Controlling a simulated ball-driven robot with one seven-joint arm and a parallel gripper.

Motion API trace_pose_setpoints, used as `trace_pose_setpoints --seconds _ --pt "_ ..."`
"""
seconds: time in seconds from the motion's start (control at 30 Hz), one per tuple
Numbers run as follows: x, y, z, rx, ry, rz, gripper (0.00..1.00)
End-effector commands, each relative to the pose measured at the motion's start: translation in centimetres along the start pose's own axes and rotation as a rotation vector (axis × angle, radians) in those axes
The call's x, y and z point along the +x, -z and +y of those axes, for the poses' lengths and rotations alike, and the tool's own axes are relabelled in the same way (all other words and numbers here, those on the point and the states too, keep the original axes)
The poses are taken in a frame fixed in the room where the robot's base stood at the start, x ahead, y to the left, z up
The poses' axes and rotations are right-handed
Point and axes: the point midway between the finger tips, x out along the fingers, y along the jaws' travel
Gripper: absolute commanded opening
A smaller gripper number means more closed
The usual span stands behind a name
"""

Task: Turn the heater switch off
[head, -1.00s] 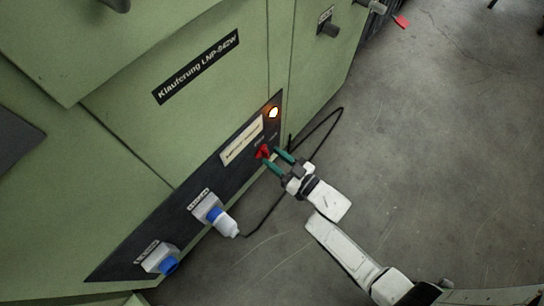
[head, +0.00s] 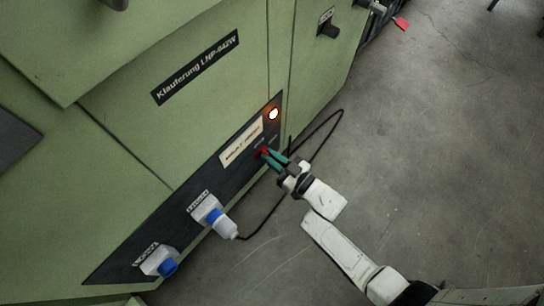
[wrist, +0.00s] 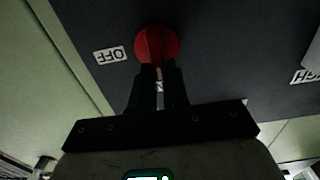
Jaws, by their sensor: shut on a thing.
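The heater switch is a red knob (head: 262,152) on the dark panel of the green machine. In the wrist view the red knob (wrist: 156,45) sits at the tips of my gripper (wrist: 158,72), whose two fingers are closed on it. The label OFF (wrist: 110,55) is to the left of the knob in that view. The lamp (head: 273,114) above the knob is lit.
Below the switch on the panel are a socket with a blue and white plug (head: 222,223) and a socket with a blue cap (head: 167,267). A black cable (head: 264,219) loops from the plug behind my gripper. The concrete floor (head: 440,160) at right is open.

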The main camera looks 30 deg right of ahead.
Motion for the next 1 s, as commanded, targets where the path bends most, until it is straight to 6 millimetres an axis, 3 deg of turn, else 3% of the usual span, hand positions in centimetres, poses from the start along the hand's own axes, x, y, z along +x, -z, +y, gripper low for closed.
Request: trace_pose_setpoints --seconds 0.47,1.0 --pt "0.0 0.06 0.13 0.078 0.001 0.0 0.0" --pt "-0.01 -0.3 0.98 0.537 0.001 -0.001 0.0"
